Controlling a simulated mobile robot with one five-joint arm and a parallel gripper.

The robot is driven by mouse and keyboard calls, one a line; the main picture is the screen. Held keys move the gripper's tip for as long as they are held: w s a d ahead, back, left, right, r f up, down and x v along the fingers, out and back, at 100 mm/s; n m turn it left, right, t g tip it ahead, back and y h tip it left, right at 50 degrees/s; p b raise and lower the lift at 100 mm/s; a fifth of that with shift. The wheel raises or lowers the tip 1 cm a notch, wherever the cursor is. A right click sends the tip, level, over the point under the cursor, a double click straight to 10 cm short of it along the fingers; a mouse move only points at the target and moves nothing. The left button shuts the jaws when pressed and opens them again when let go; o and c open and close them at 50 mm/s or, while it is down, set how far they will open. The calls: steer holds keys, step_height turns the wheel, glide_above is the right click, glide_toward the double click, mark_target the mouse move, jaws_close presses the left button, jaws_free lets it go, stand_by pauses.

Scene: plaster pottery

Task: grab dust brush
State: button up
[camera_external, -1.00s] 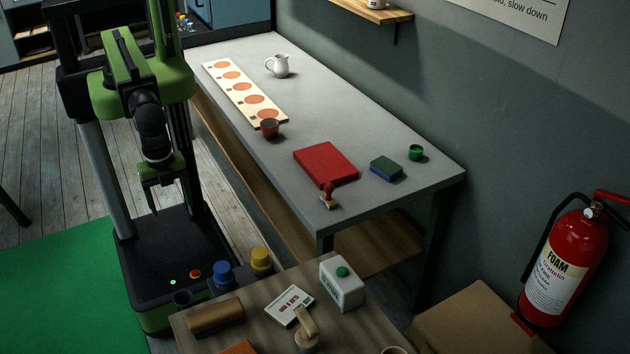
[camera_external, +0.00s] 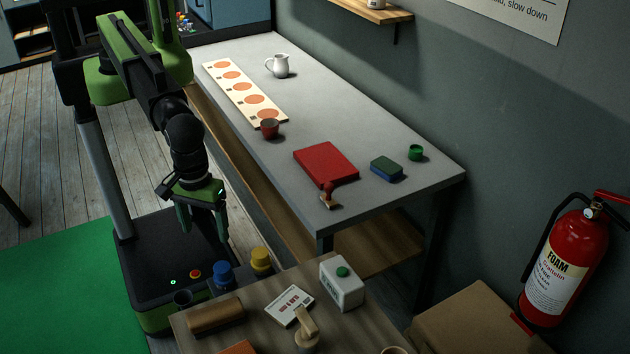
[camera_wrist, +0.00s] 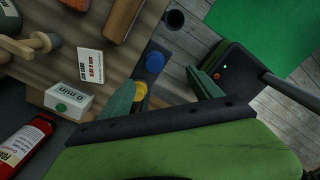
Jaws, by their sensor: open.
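My gripper (camera_external: 203,222) is open and empty, pointing down above my base, left of the near wooden table. Its two green fingers also show apart in the wrist view (camera_wrist: 163,84). I cannot tell for sure which thing is the dust brush. A pale wooden-handled tool (camera_external: 306,321) with a round end lies on the near table, and it shows at the left of the wrist view (camera_wrist: 20,46). A brown wooden bar (camera_external: 215,315) lies at that table's left edge, also at the top of the wrist view (camera_wrist: 122,18). My gripper touches neither.
The near table also holds a white card (camera_external: 289,305) and a white box with a green button (camera_external: 342,284). The long grey table (camera_external: 235,130) holds a red block (camera_external: 325,163).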

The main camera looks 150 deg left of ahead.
mark_target(222, 267)
steer(key=f+b, duration=0.5)
steer(key=a+f+b, duration=0.1)
steer(key=f+b, duration=0.4)
steer(key=b, duration=0.1)
steer(key=f+b, duration=0.5)
steer(key=b, duration=0.1)
steer(key=shift+w+a+f, duration=0.3)
steer(key=shift+a+f, duration=0.1)
steer(key=shift+r, duration=0.2)
steer(key=c, duration=1.5)
steer(key=shift+o, duration=0.2)
